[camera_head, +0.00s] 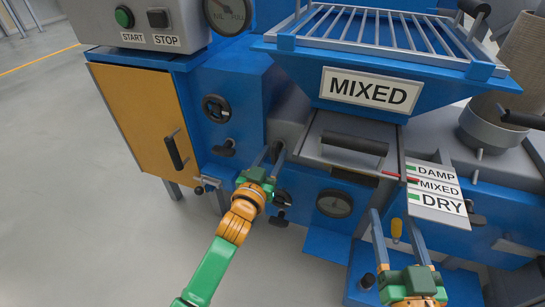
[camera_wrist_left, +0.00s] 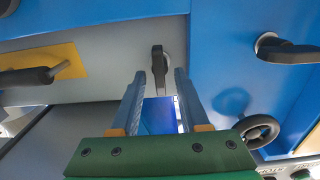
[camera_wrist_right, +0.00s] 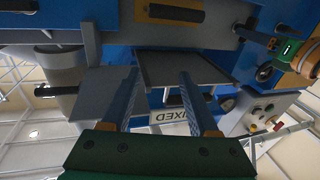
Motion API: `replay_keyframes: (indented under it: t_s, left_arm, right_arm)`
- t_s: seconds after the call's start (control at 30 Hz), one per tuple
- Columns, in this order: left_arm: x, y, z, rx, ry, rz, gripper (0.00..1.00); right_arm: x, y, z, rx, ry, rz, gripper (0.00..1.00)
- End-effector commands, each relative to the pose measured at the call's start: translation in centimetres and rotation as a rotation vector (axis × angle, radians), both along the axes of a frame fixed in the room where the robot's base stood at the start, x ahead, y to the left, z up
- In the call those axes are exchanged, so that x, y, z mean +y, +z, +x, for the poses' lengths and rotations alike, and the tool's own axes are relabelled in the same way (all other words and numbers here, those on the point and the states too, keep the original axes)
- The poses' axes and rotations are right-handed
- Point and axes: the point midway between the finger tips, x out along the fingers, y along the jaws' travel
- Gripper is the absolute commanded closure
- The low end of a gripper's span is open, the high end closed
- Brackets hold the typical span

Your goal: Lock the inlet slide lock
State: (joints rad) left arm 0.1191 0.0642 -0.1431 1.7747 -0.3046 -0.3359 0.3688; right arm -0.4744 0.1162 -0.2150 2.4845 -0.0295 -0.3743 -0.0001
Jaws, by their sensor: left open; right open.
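The grey inlet slide (camera_head: 318,150) with its dark bar handle (camera_head: 355,143) sits under the MIXED hopper (camera_head: 345,108). A small black lever (camera_wrist_left: 159,72) on a round base is on the grey panel in the left wrist view; I take it for the slide lock. It stands lengthwise between the tips of my left gripper (camera_wrist_left: 157,76), which is open and empty; contact cannot be told. In the head view, my left gripper (camera_head: 268,152) partly hides this spot, left of the slide. My right gripper (camera_head: 393,215) is open and empty, below the DAMP/MIXED/DRY plate (camera_head: 437,190).
A yellow door (camera_head: 135,115) with a black handle is at left. Open floor (camera_head: 60,200) lies at left.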

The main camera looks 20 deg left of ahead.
Motion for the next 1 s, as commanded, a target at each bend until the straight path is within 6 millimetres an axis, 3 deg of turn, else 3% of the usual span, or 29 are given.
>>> replay_keyframes:
  t_s: [0.2,0.4,0.67,0.87,1.0]
  left_arm:
    - [0.0,0.0,0.0,0.0,0.0,0.0,0.55]
    - [0.0,0.0,0.0,0.0,0.0,0.0,1.0]
    - [0.0,0.0,0.0,0.0,0.0,0.009,1.0]
    - [-0.1,0.2,0.0,-0.002,0.001,0.078,1.0]
    - [-0.1,0.3,0.0,-0.004,0.001,0.175,1.0]
  right_arm:
    - [0.0,0.1,0.0,-0.004,0.0,0.001,0.39]
    - [0.0,0.1,0.0,-0.002,0.0,0.0,0.39]
    - [0.0,-0.2,0.0,0.015,0.0,-0.003,0.39]
    - [-0.6,-3.7,-0.3,0.202,-0.016,-0.042,0.39]
    - [-1.5,-7.9,-1.8,0.433,-0.033,-0.089,0.39]
